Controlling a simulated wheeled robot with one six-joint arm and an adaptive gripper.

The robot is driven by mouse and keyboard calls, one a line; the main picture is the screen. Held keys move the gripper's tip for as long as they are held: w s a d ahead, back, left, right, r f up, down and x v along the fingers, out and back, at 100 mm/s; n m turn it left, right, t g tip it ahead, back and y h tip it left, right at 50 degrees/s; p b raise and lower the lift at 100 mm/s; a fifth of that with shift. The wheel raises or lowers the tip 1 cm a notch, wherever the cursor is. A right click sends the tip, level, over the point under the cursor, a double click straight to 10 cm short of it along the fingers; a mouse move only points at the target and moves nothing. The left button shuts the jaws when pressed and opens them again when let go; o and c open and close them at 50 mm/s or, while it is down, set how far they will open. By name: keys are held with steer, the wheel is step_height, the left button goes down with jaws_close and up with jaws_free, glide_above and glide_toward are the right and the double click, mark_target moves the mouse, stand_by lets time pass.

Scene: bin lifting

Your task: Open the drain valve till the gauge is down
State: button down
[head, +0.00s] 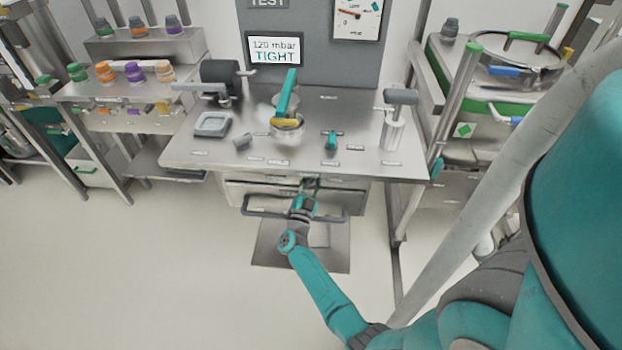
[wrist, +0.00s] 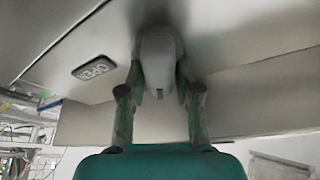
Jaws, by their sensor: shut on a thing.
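The drain valve shows in the wrist view as a grey rounded handle (wrist: 160,58) under the bench's underside. My gripper (wrist: 160,88) has one finger on each side of it and is shut on it. A dark label reading OPEN (wrist: 93,67) is to its left. In the head view my gripper (head: 311,190) reaches under the bench's front edge, and the valve is too small or hidden to make out there. The gauge (head: 355,17) is on the grey back panel, with a red needle and its top cut by the frame. Its exact reading cannot be told.
A display (head: 275,50) reads 120 mbar TIGHT. The steel bench (head: 350,130) holds a vessel with a teal-handled bar (head: 285,95), a grey tray (head: 212,124) and small fittings. A handle bar (head: 265,212) runs below the bench front. Open floor (head: 150,270) lies to the left.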

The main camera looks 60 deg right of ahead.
steer(key=m+g, duration=0.1)
steer(key=m, duration=0.1)
steer(key=m+g+y, duration=0.1)
steer(key=m, duration=0.2)
steer(key=m+g, duration=0.1)
steer(key=m, duration=0.2)
steer(key=shift+s+d+f, duration=0.15)
steer(key=shift+s+f, duration=0.15)
steer(key=shift+f, duration=0.1)
steer(key=m+y, duration=0.1)
steer(key=m, duration=0.3)
steer(key=f+m+g+y, duration=0.1)
steer(key=m, duration=0.1)
steer(key=shift+s+y, duration=0.1)
steer(key=shift+y, duration=0.2)
steer(key=c, duration=1)
jaws_free()
steer(key=shift+o, duration=0.2)
steer(key=a, duration=1.2)
